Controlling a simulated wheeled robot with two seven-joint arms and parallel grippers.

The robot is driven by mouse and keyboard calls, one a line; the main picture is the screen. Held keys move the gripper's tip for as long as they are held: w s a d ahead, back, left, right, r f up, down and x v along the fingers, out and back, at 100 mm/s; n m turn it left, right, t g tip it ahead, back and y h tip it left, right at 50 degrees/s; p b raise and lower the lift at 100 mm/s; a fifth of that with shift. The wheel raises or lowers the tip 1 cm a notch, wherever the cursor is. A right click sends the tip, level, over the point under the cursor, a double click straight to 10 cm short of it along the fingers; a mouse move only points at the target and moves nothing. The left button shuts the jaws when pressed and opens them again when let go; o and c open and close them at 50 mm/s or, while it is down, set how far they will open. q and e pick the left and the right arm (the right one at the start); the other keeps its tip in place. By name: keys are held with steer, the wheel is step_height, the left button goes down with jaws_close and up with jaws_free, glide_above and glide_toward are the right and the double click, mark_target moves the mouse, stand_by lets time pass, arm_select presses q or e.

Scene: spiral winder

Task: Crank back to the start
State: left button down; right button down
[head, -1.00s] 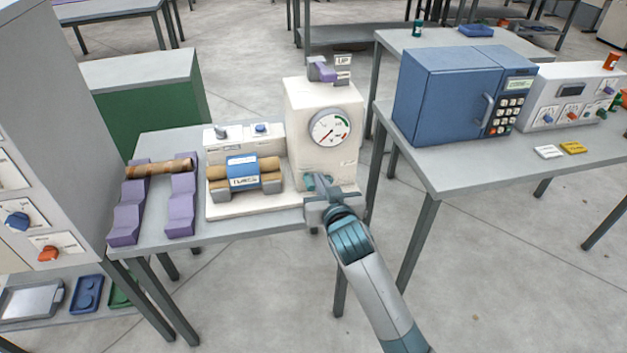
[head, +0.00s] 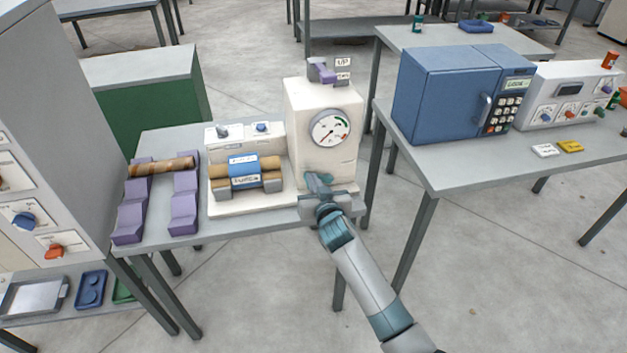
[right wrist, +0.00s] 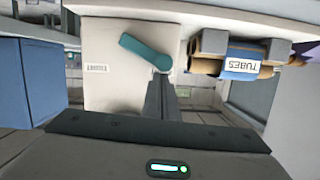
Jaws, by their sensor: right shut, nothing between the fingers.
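The spiral winder is a white machine (head: 308,133) with a round gauge (head: 330,127), on a grey table. Its mandrel carries a brown tube (head: 270,172) with a blue sleeve (head: 243,165) around the middle. The sleeve's TUBES label (right wrist: 240,65) shows in the right wrist view. A teal crank (right wrist: 140,50) sits on the machine's face, slanted in that view. My right gripper (head: 322,192) is at the crank in the head view. In the right wrist view its fingers (right wrist: 161,85) are together, with their tips at the crank's end; I cannot tell whether they touch. My left gripper is out of view.
Purple cradles (head: 185,205) hold another brown tube (head: 160,166) left of the winder. A purple lever (head: 322,72) is on top of the machine. A blue oven-like box (head: 445,95) stands on the right table. A grey cabinet (head: 45,130) borders the left.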

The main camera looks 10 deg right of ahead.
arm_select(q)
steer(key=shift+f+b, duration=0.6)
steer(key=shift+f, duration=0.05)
arm_select(e)
steer(key=shift+s+a+f+n+h, duration=0.1)
steer(key=shift+a+f+n+h, duration=0.25)
steer(key=shift+f+n, duration=0.35)
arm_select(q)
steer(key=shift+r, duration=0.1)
